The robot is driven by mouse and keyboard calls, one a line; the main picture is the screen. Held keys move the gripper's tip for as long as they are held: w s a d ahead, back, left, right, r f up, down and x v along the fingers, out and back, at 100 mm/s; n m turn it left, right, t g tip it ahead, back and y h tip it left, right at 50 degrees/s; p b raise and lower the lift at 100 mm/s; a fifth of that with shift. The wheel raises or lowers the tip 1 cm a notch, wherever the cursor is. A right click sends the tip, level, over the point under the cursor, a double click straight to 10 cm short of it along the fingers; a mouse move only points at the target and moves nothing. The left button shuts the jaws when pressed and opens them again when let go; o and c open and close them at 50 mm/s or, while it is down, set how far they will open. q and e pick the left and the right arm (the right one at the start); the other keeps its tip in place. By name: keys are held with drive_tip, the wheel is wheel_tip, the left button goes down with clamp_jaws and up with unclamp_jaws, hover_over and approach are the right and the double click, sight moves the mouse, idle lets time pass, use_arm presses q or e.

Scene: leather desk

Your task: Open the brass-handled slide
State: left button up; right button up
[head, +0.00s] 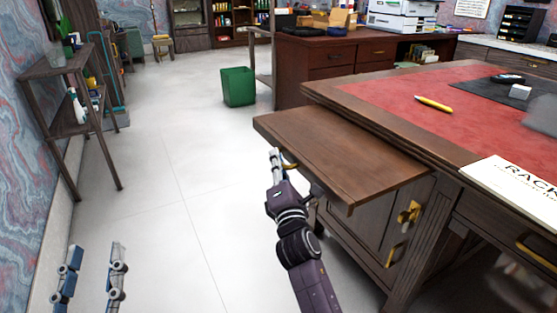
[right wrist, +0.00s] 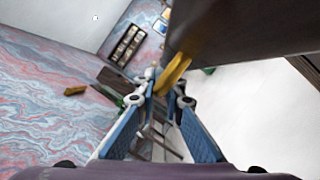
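The slide (head: 340,150) is a brown wooden board that sticks out to the left from under the desk top. Its brass handle (head: 289,166) is on the front edge, partly hidden by my right gripper (head: 276,160). In the right wrist view the brass handle (right wrist: 174,72) reaches down between the blue fingertips of my right gripper (right wrist: 164,98), which are close together on it. My left gripper (head: 91,262) is at the lower left over the floor, its two fingers wide apart and empty, far from the slide.
The desk top (head: 400,105) has a red leather inlay with a yellow pencil (head: 433,104) and a white book (head: 515,188). A cabinet door with a brass latch (head: 409,213) is below the slide. A shelf (head: 65,110) stands at the left wall. Floor left of the slide is clear.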

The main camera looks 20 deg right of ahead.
drive_tip(key=shift+o, duration=0.9)
drive_tip(key=v, duration=0.7)
drive_tip(key=shift+s, duration=0.3)
drive_tip(key=shift+f, duration=0.1)
